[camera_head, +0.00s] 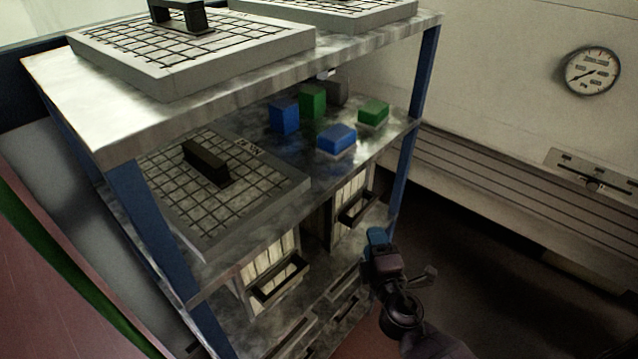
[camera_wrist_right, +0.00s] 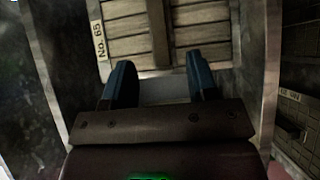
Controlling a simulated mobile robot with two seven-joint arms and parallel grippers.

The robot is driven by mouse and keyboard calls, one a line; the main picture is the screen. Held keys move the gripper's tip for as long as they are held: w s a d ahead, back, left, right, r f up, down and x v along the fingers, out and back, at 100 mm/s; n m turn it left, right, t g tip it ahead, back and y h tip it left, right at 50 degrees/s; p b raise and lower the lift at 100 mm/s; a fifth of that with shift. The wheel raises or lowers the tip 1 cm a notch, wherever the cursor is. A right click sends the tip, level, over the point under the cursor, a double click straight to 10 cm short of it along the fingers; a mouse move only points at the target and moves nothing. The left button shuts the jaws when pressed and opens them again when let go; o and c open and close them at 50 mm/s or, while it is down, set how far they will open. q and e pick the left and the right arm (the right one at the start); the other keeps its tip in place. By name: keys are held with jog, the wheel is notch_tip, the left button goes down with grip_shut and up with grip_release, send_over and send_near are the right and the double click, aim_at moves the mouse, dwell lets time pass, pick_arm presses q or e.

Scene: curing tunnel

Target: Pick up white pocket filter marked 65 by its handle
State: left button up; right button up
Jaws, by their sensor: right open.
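The white pocket filter marked No. 65 (camera_wrist_right: 202,15) fills the upper part of the right wrist view, with pale slats in a light frame. Its label (camera_wrist_right: 99,38) is at the left edge. A dark bar, which looks like its handle (camera_wrist_right: 158,32), runs down the middle. My right gripper (camera_wrist_right: 160,85) is open and empty, its blue fingers on either side of the bar's line, apparently short of it. In the head view, my right gripper (camera_head: 378,240) is beside the rack's right front post. Two handled filters stand on the lower shelf, the right one (camera_head: 352,188) nearer it; their numbers are unreadable there. My left gripper is not in view.
The rack's blue post (camera_head: 409,130) stands close to my right gripper. The middle shelf holds a gridded panel (camera_head: 240,205) and blue and green blocks (camera_head: 336,138). More panels (camera_head: 200,65) lie on top. The floor to the right is dark and looks open.

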aim_at(364, 214)
jog(key=w, duration=0.3)
jog(key=shift+w+a, duration=0.2)
jog(key=shift+w, duration=0.15)
jog(key=shift+w+a, duration=0.2)
jog(key=shift+w, duration=2.8)
jog(key=shift+r, duration=0.1)
grip_shut()
